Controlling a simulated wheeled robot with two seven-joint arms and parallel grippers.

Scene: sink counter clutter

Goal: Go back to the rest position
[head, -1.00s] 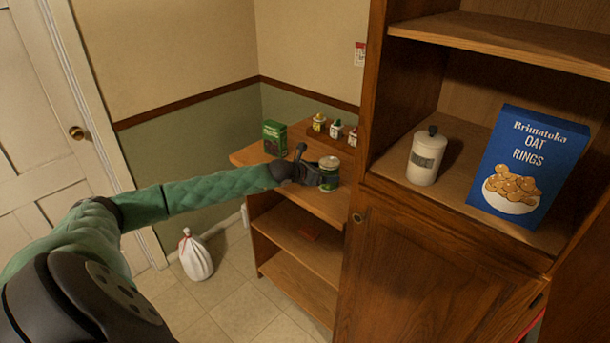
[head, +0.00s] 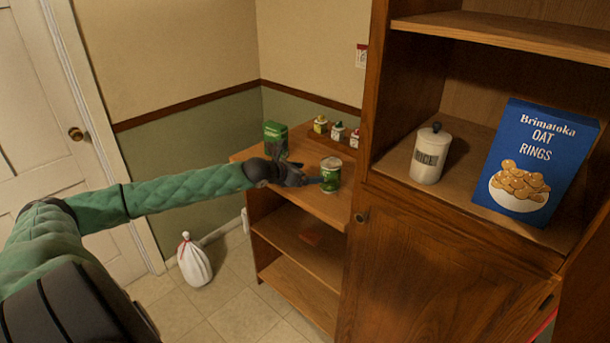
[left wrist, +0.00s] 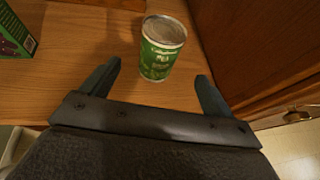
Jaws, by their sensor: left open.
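My left gripper (head: 305,170) is above the top of the low wooden shelf unit (head: 322,207), just left of a green can (head: 331,176). In the left wrist view the gripper (left wrist: 158,88) is open and empty. The same can (left wrist: 162,48) stands upright beyond the fingertips, apart from them as far as I can tell. My left arm (head: 185,198) reaches out from the left side of the head view. My right gripper is not in view.
A green box (head: 275,135) and several small bottles (head: 338,132) stand behind the gripper. The tall cabinet (head: 440,260) rises close on the right, holding a white canister (head: 429,156) and a blue cereal box (head: 536,160). A white bag (head: 194,262) sits on the floor.

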